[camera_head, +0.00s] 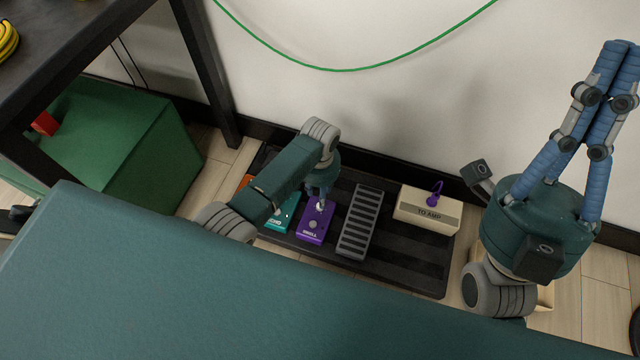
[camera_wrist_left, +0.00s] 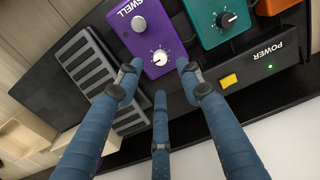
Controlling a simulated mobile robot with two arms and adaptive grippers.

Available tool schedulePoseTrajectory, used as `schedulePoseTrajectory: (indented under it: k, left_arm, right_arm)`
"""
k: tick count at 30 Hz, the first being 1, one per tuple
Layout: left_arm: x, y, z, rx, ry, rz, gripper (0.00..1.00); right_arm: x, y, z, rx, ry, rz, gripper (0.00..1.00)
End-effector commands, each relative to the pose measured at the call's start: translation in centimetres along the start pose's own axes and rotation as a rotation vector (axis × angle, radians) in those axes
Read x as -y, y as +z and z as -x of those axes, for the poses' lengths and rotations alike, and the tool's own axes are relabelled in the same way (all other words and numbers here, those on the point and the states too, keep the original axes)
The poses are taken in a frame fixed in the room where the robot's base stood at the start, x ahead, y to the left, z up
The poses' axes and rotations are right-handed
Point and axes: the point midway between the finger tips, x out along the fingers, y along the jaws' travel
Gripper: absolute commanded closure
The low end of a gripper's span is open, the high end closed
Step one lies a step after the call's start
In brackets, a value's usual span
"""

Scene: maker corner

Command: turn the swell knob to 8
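The purple SWELL pedal (camera_head: 314,222) stands on the black pedalboard between a teal pedal and a ribbed grey treadle. In the left wrist view, the SWELL pedal (camera_wrist_left: 148,29) shows its pale round swell knob (camera_wrist_left: 160,57) near the far ends of my fingers. The scale and pointer are too small to read. My left gripper (camera_head: 319,196) reaches down over this pedal. In its wrist view, the three blue fingers of my left gripper (camera_wrist_left: 158,82) are spread, with the knob just beyond their tips and nothing between them. My right gripper (camera_head: 622,52) points upward, its fingertips together and empty.
The teal pedal (camera_wrist_left: 220,20) and an orange pedal sit beside the purple one. A POWER box (camera_wrist_left: 255,70) has a yellow switch and green light. The ribbed treadle (camera_head: 359,222) and cream TO AMP box (camera_head: 427,210) stand right. A wall is behind; a green box (camera_head: 130,145) is left.

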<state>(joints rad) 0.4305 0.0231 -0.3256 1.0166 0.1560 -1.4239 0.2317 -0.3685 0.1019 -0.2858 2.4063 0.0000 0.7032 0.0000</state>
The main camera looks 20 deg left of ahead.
Motion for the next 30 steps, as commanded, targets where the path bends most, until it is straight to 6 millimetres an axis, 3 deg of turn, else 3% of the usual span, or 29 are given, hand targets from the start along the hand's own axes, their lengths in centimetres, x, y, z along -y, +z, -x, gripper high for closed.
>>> schedulePoseTrajectory:
  k: [3, 9, 30]
  left_arm:
    - [0.1, -0.1, 2.3, -0.005, 0.000, 0.000, 0.62]
    - [0.1, 0.0, 4.4, -0.001, 0.000, 0.000, 0.62]
    - [-0.2, -0.4, 4.8, -0.024, 0.006, -0.003, 0.62]
  right_arm:
    - [0.0, 0.0, 0.0, 0.000, 0.000, 0.000, 1.00]
    - [0.0, 0.0, 0.0, -0.001, 0.000, 0.000, 1.00]
    - [0.0, 0.0, 0.0, 0.000, 0.001, 0.000, 1.00]
